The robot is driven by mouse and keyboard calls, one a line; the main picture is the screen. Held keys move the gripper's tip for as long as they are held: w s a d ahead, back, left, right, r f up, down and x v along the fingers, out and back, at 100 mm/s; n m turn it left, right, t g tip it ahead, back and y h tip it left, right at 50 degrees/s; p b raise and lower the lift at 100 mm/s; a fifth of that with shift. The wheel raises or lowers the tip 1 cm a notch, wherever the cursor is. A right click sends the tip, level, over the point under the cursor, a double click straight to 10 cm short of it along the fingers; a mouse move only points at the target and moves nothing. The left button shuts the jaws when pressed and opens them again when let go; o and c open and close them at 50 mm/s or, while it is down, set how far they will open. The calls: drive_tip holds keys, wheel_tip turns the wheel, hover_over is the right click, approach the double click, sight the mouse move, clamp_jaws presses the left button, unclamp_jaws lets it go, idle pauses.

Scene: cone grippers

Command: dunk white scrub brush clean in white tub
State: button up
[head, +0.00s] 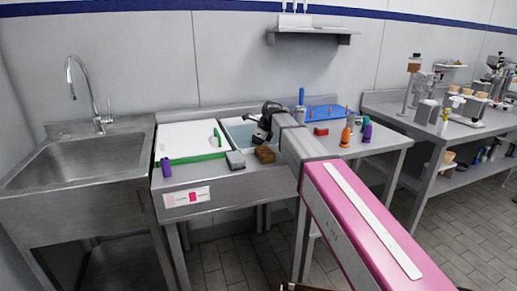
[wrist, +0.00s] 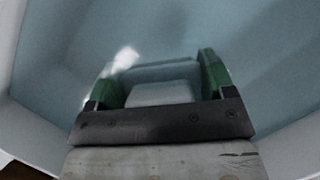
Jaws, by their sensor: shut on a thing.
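My gripper (wrist: 160,85) points down into a white tub (wrist: 40,135) of bluish water. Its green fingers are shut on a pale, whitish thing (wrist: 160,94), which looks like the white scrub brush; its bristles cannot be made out. A bright white patch shows beside the left finger. In the head view my gripper (head: 256,136) is over the right part of the tub (head: 232,120), and the arm hides much of that side. The held thing is hidden there. How deep it sits in the water I cannot tell.
Left of the tub is a white surface with a green edge (head: 182,141) and a green-and-white brush (head: 217,138). A grey block (head: 235,160) and a brown sponge (head: 265,154) sit at the front edge. Bottles (head: 346,133) stand right. A sink (head: 75,165) is far left.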

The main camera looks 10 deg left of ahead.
drive_tip(key=shift+r, duration=6.5)
drive_tip(key=shift+r, duration=2)
